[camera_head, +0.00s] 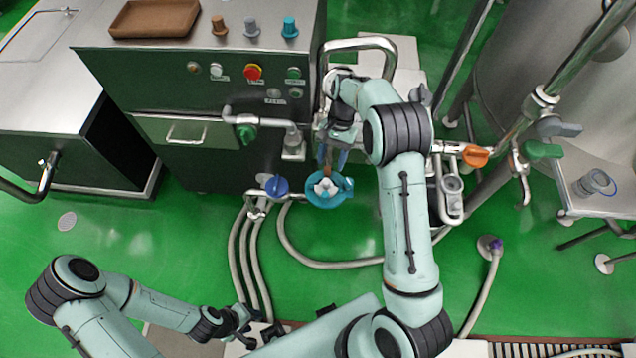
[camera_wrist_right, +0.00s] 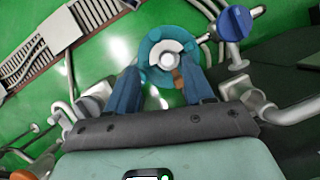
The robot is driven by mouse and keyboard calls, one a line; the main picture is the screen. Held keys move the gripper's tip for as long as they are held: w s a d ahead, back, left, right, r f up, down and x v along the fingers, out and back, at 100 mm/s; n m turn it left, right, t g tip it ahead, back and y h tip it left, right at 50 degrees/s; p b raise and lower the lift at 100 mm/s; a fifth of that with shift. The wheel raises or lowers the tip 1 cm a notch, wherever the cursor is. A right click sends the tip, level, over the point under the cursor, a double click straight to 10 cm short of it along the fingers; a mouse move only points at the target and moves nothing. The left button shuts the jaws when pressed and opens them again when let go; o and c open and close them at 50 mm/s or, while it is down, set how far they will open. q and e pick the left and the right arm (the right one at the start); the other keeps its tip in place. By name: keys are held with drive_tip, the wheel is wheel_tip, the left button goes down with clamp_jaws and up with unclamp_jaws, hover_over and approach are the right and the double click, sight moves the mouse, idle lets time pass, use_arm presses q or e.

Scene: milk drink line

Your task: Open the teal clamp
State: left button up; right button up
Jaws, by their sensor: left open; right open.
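The teal clamp (camera_head: 312,198) is a ring around a pale fitting in the middle of the head view, with a teal lug on its right side. In the right wrist view the clamp (camera_wrist_right: 150,50) lies just beyond my blue fingertips. A small brown piece (camera_wrist_right: 178,78) shows at its near edge. My left gripper (camera_head: 246,322) is open and empty, low in the head view.
A blue valve handle (camera_head: 277,187) sits close to the left of the clamp; it also shows in the wrist view (camera_wrist_right: 234,24). A control cabinet (camera_head: 150,75) stands behind. Orange (camera_head: 475,156) and green (camera_head: 543,150) handles are at the right. Hoses (camera_head: 320,264) cross the green floor.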

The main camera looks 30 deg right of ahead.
sight(326, 193)
use_arm(q)
drive_tip(key=shift+s+f+b, duration=0.5)
drive_tip(key=shift+s+f, duration=0.2)
drive_tip(key=shift+s, duration=0.25)
use_arm(e)
drive_tip(key=x, duration=0.8)
drive_tip(key=s+x, duration=0.1)
drive_tip(key=x, duration=0.4)
drive_tip(key=shift+c, duration=0.3)
clamp_jaws()
